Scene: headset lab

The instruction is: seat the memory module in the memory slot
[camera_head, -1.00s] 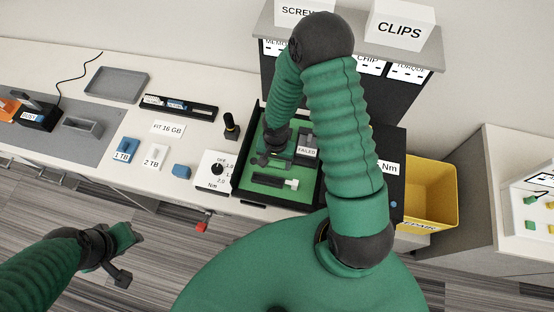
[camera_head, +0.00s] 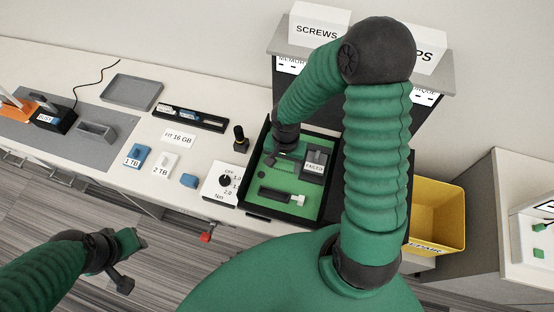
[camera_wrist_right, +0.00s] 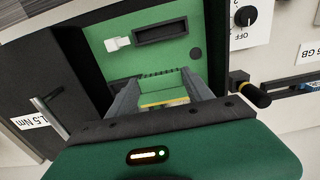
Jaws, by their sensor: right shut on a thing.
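The memory module (camera_wrist_right: 165,97) is a green board with a gold edge. In the right wrist view it sits between the fingers of my right gripper (camera_wrist_right: 163,92), which is shut on it. In the head view that gripper (camera_head: 276,158) is low over the far left part of the green board in the black tray (camera_head: 262,217). A dark toothed line (camera_wrist_right: 158,74) beside the module may be the memory slot; I cannot tell whether the module touches it. My left gripper (camera_head: 132,243) hangs in front of the bench, apart from everything; its jaw state is unclear.
A grey part labelled FAILED (camera_head: 314,166) lies right of my right gripper. A dark recess (camera_wrist_right: 160,32) and white connector (camera_wrist_right: 117,43) are on the board. A dial box (camera_head: 222,185) and black-yellow tool (camera_head: 240,140) stand left of the tray. A yellow bin (camera_head: 437,215) is right.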

